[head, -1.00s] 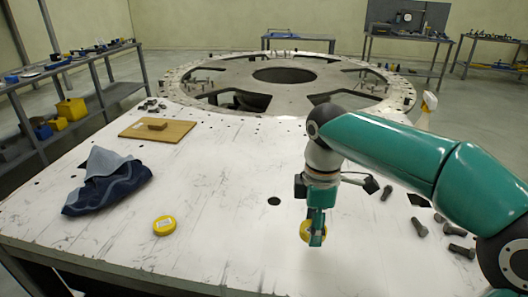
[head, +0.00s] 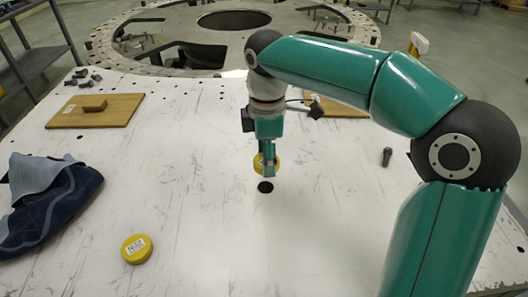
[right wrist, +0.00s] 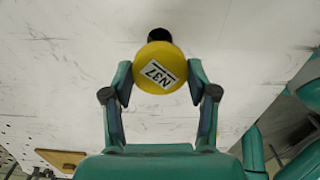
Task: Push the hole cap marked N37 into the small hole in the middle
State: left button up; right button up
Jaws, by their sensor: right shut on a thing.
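My right gripper (head: 266,168) is shut on a round yellow cap (head: 258,161), just above the white plate. In the right wrist view this cap (right wrist: 160,68) sits between the two fingers, with its white N37 label facing the camera. The small dark hole (head: 265,187) in the middle of the plate lies just below the cap in the head view. In the right wrist view the hole (right wrist: 158,35) is just past the cap's edge and partly hidden by it. The cap is apart from the hole. My left gripper is out of view.
A second yellow cap (head: 137,249) with a white label lies at the front left. A dark blue cloth (head: 45,210) is at the left, and a wooden board (head: 95,112) behind it. A bolt (head: 386,157) stands at the right. The plate around the hole is clear.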

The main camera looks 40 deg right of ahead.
aim_at(266, 179)
notch_tip(266, 179, down, 4)
jog(key=b, duration=0.3)
jog(key=shift+a+r, duration=0.15)
jog(key=shift+r, duration=0.05)
jog(key=shift+f+b, duration=0.65)
jog(key=shift+f, duration=0.25)
jog(key=shift+f+p, duration=0.1)
jog(key=shift+p, duration=0.25)
dwell(0.4)
jog(key=shift+f+b, duration=0.5)
jog(key=shift+f, duration=0.25)
dwell(0.9)
jog(key=o, duration=1.2)
jog(key=shift+r, duration=0.1)
